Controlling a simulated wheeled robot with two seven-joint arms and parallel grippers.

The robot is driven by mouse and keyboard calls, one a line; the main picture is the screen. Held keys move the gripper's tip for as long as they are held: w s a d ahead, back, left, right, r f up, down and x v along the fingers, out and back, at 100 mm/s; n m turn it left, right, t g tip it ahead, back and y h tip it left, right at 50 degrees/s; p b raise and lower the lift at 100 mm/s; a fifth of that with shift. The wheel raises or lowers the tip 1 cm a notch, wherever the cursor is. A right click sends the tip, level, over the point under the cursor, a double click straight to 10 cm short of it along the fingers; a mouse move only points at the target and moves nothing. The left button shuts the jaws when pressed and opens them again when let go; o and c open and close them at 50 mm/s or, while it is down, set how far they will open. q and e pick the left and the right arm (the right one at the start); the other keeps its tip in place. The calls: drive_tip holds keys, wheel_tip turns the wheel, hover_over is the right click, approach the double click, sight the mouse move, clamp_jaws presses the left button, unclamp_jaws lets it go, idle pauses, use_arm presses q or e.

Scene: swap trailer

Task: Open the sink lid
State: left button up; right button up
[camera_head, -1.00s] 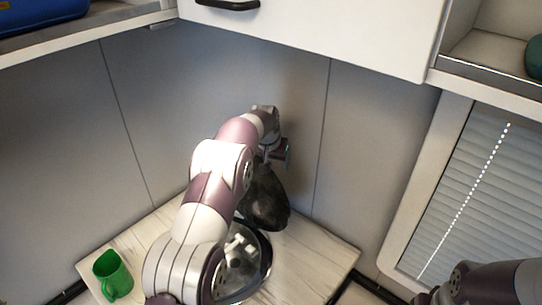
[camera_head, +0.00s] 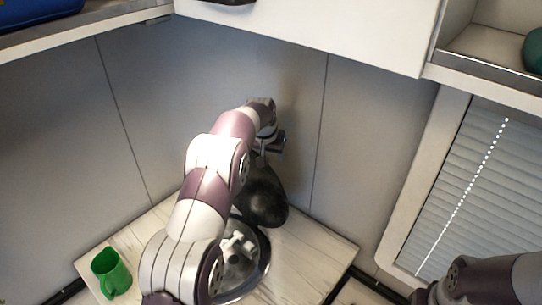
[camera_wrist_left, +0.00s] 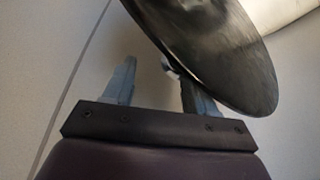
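The sink lid (camera_head: 263,198) is a dark, glossy panel, raised at a steep tilt behind the round metal sink (camera_head: 248,278). My left arm covers part of both. My left gripper (camera_head: 268,152) is at the lid's upper part, close to the back wall; its fingertips are hard to make out there. In the left wrist view its two grey fingers (camera_wrist_left: 158,85) are wide apart. The lid (camera_wrist_left: 225,55) crosses beside the right finger, and I cannot tell whether they touch. My right gripper is out of view.
A green mug (camera_head: 111,273) stands on the pale wooden counter (camera_head: 308,258) at the left. A white cabinet (camera_head: 320,30) hangs above. A window with a blind (camera_head: 465,190) is at the right, behind my right arm. The counter right of the sink is clear.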

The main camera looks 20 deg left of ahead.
use_arm(q)
drive_tip(key=b+v, duration=0.2)
drive_tip(key=v, duration=0.1)
drive_tip(key=shift+s+r, duration=0.2)
drive_tip(key=shift+r, duration=0.1)
drive_tip(key=p+v, duration=0.3)
drive_tip(key=v, duration=0.5)
drive_tip(key=shift+r, duration=0.15)
